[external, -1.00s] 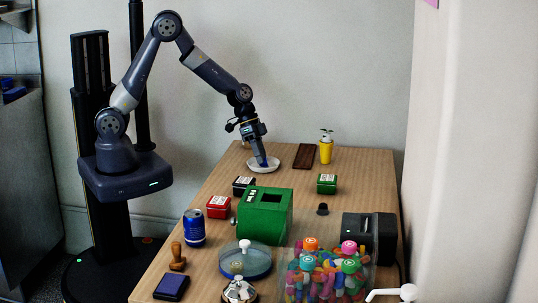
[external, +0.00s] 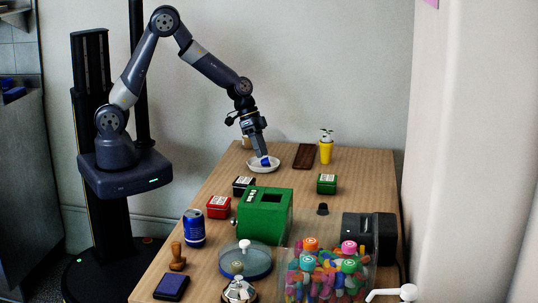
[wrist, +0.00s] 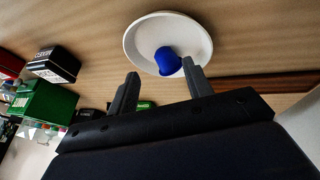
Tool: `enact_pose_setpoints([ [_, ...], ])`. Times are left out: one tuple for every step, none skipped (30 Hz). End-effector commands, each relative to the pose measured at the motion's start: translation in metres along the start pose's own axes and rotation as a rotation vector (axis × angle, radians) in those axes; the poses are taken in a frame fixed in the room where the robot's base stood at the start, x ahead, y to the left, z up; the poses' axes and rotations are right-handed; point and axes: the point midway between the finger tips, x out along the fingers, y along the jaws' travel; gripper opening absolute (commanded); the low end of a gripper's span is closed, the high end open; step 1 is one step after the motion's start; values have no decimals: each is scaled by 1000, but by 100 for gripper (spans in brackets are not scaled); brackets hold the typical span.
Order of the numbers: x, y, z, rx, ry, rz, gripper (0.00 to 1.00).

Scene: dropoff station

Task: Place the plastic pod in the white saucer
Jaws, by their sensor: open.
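The white saucer (external: 253,167) stands near the far end of the wooden table. The plastic pod (external: 265,161), a small blue piece, lies inside it. In the wrist view, the blue pod (wrist: 168,61) rests in the bowl of the saucer (wrist: 140,38), toward the side near my fingers. My gripper (external: 263,153) is just above the saucer. In the wrist view its two fingers (wrist: 160,82) are spread apart with nothing held between them. The right fingertip is close beside the pod; I cannot tell whether they touch.
A brown tray (external: 304,156) and a yellow pot with a plant (external: 326,152) stand right of the saucer. Black (external: 243,187), red (external: 218,207) and green (external: 326,184) small boxes and a larger green box (external: 265,215) stand nearer. The near end is crowded.

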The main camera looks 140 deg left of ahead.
Motion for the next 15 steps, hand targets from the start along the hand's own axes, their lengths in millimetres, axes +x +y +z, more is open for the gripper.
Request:
enact_pose_setpoints([
  [-12, 3, -6, 1, 3, -1, 48],
  [-16, 4, -8, 0, 3, -1, 48],
  [-21, 6, -10, 0, 3, -1, 48],
  [-25, 7, -12, 0, 3, -1, 48],
  [-29, 8, -14, 1, 2, 0, 48],
  [-35, 10, -16, 1, 2, -1, 48],
  [-38, 10, -17, 0, 3, -1, 48],
  [-40, 11, -18, 0, 3, -1, 48],
  [-43, 12, -19, 0, 2, -1, 48],
  [-43, 12, -20, 0, 2, -1, 48],
  [-43, 12, -20, 0, 2, -1, 48],
  [-43, 12, -19, 0, 1, -1, 48],
  [-42, 12, -19, 0, 1, -1, 48],
  [-42, 12, -19, 0, 1, -1, 48],
  [-42, 12, -19, 0, 1, -1, 48],
])
